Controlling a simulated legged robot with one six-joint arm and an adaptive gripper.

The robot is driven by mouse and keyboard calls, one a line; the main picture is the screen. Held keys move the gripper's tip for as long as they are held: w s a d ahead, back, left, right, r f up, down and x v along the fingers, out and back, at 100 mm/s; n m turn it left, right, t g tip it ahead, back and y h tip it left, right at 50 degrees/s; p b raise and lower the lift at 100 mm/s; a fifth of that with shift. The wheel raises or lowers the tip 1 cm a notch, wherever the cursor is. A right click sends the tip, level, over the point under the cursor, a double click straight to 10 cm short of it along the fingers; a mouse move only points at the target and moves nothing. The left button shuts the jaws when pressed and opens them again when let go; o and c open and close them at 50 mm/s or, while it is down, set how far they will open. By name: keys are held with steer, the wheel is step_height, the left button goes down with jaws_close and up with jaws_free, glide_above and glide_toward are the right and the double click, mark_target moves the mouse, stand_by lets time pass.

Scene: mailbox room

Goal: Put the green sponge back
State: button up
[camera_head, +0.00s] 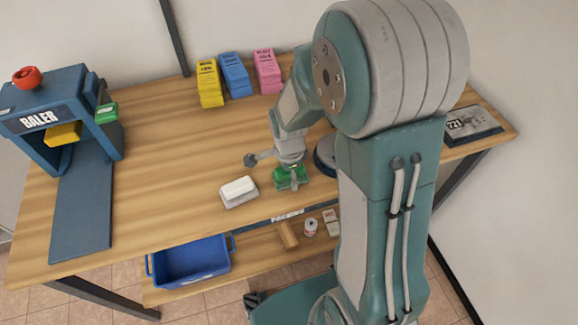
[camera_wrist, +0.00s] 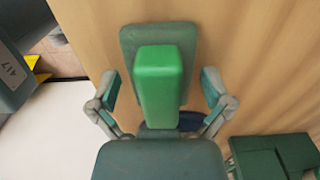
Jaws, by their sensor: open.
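The green sponge (camera_wrist: 160,85) is a bright green block in the middle of the wrist view. It lies on or over a darker green plate or dish (camera_wrist: 133,40); contact between the two cannot be told. My gripper (camera_wrist: 160,92) is open, with one finger on each side of the sponge and a visible gap at both sides. In the head view my gripper (camera_head: 291,178) points down at the tabletop, low over a green thing (camera_head: 292,184) that it partly hides.
A white block on a tray (camera_head: 239,190) sits left of my gripper. A blue baler (camera_head: 45,105) stands at the left, with a small green block (camera_head: 107,112) on it. Yellow, blue and pink stacks (camera_head: 237,76) line the back. A blue bin (camera_head: 190,262) sits below the table (camera_head: 165,165).

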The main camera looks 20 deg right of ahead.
step_height(320, 180, up, 12)
steer(key=s+r+n+t, duration=0.5)
steer(key=s+r+n, duration=0.6)
steer(key=n, duration=0.7)
steer(key=s, duration=0.3)
steer(key=shift+r+t, duration=0.15)
steer(key=shift+t, duration=0.15)
steer(key=shift+d, duration=0.15)
